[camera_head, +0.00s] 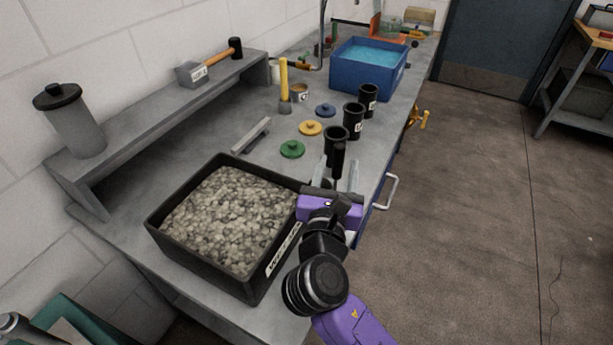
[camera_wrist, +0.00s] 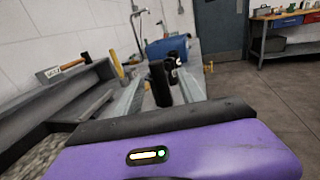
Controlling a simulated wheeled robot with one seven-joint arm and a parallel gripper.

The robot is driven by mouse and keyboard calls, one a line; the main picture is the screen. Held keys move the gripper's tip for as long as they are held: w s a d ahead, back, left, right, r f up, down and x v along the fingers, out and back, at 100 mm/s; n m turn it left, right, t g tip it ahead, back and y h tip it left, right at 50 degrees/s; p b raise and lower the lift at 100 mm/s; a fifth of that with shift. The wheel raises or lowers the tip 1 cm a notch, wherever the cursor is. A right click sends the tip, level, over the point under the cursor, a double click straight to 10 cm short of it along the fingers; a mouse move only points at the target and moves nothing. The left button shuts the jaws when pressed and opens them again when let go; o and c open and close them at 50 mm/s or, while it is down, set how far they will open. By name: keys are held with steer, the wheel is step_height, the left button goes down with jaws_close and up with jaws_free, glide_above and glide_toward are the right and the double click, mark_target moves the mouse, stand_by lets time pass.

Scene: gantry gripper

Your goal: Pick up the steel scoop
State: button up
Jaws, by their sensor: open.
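My gripper (camera_head: 336,180) is at the front edge of the bench, right of the gravel tray, with its two grey fingers apart. A slim upright black piece (camera_head: 338,162) shows between or just beyond the fingers. It looks like a handle, perhaps the scoop's, but no steel bowl shows. In the wrist view a black upright shape (camera_wrist: 159,84) stands between the open fingers (camera_wrist: 158,98). I cannot tell whether it is that handle or the nearest black cup. No contact with the fingers is visible. No other clear scoop shows.
A black tray (camera_head: 182,246) of gravel is left of my gripper. Several black cups (camera_head: 354,122) stand beyond it. Green (camera_head: 292,149), yellow (camera_head: 310,128) and blue (camera_head: 325,110) lids, a grey bar (camera_head: 250,136) and a blue water tub (camera_head: 352,80) are on the bench. The floor at right is clear.

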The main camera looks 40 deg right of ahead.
mark_target(341, 144)
steer(key=shift+w+d+r, duration=0.2)
steer(key=shift+w+d, duration=0.35)
steer(key=shift+p+x, duration=0.45)
steer(key=shift+x, duration=2.7)
steer(key=shift+f, duration=0.15)
jaws_close()
